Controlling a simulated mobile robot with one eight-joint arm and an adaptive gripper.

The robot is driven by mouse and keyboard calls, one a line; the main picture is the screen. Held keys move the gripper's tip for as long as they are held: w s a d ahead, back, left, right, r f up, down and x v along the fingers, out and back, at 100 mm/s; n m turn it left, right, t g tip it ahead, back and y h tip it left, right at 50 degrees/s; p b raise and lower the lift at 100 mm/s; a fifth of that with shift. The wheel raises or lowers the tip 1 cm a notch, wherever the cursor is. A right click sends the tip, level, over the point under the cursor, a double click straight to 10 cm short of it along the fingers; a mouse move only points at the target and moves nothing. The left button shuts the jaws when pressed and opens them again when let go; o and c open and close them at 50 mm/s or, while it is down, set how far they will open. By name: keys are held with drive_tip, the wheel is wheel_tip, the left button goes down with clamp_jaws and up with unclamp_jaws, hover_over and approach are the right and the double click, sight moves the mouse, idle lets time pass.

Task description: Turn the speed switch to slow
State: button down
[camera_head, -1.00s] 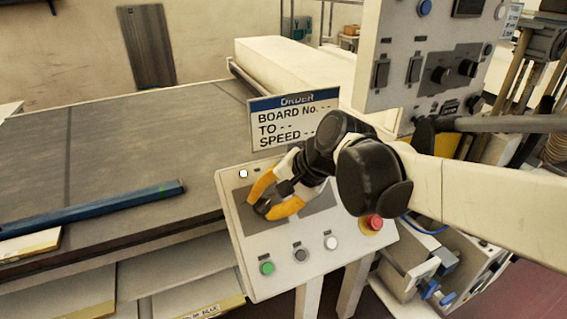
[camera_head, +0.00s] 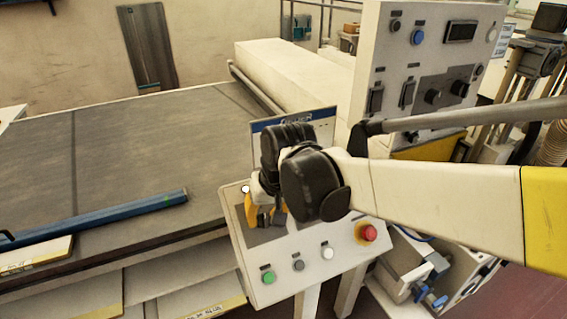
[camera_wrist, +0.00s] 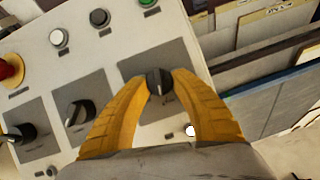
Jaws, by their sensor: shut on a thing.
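The sloped control panel (camera_head: 330,262) stands at the front of the machine in the head view. My gripper (camera_head: 266,217) is over its upper left part and hides the switches there. In the wrist view my gripper's yellow fingers (camera_wrist: 160,88) are shut on a black rotary knob (camera_wrist: 159,82) on a grey plate, one finger on each side. A second black knob (camera_wrist: 79,113) on its own grey plate is to the left, and a third (camera_wrist: 18,134) is further left. The labels are too small to read, so I cannot tell by name which knob is held.
A red stop button (camera_head: 367,232) is at the panel's right, with green (camera_head: 268,278), grey and white buttons along its lower edge. An order sign (camera_head: 325,122) stands behind my gripper, mostly hidden. A taller control cabinet (camera_head: 425,60) is at the back right.

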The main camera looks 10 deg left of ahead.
drive_tip(key=n+t+h+p, duration=0.1)
drive_tip(key=n, duration=0.2)
drive_tip(key=shift+a+h, duration=0.1)
drive_tip(key=shift+h, duration=0.2)
drive_tip(key=n+t+h, duration=0.1)
drive_tip(key=n, duration=0.2)
drive_tip(key=shift+s+a, duration=0.1)
drive_tip(key=shift+s, duration=0.05)
drive_tip(key=n+t, duration=0.1)
drive_tip(key=n, duration=0.2)
drive_tip(key=shift+f+t+h, duration=0.15)
drive_tip(key=shift+t+h, duration=0.15)
drive_tip(key=shift+h, duration=0.1)
drive_tip(key=shift+s+n+t, duration=0.1)
drive_tip(key=shift+n+t, duration=0.5)
drive_tip(key=shift+n, duration=0.7)
drive_tip(key=c, duration=1)
unclamp_jaws()
